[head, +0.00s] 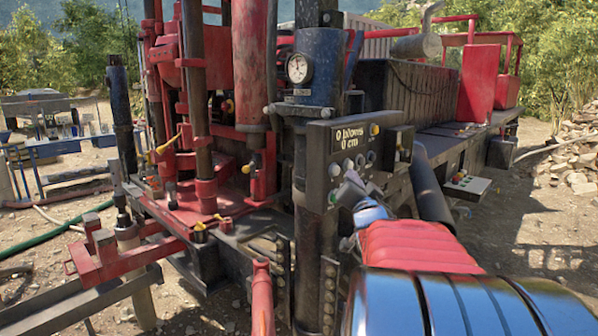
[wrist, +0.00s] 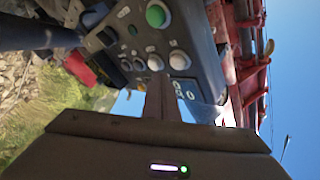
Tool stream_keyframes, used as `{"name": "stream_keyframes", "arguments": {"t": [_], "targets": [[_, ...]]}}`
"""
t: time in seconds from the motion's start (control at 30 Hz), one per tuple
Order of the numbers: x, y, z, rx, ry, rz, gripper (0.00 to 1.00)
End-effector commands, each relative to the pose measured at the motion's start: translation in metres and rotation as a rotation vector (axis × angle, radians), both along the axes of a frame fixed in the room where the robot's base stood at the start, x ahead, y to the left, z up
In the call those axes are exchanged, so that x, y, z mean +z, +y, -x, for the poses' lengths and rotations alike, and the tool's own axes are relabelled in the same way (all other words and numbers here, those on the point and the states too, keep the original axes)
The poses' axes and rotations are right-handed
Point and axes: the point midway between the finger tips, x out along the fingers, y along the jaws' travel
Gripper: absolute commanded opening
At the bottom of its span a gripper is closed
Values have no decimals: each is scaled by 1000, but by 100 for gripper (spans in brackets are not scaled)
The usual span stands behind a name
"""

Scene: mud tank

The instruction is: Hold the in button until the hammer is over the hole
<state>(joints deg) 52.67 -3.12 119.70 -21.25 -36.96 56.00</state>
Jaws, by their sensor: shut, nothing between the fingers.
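A green button (wrist: 157,15) and pale buttons (wrist: 155,62) show in the wrist view. I cannot read which is the in button. My gripper (head: 350,186) is shut and empty, its tip at the panel's lower buttons; I cannot tell whether it touches one. It also shows in the wrist view (wrist: 160,84), below the pale buttons. A dark upright cylinder (head: 122,115), possibly the hammer, stands at left above a pale pipe (head: 128,236). No hole is clearly visible.
The red rig mast (head: 250,65) and a blue cylinder with a gauge (head: 299,68) stand behind the panel. A red upright pipe (head: 262,298) is at the front. A small box with buttons (head: 466,184) is on the right. Open gravel lies at far right.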

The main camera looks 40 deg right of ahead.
Motion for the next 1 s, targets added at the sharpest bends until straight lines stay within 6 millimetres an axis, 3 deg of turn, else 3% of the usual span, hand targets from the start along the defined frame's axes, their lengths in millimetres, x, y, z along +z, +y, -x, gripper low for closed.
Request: {"name": "stream_keyframes", "arguments": {"t": [0.23,1.0], "targets": [[0,1,-13,-1,-1,0,0],[0,1,-12,-1,0,0,0]]}}
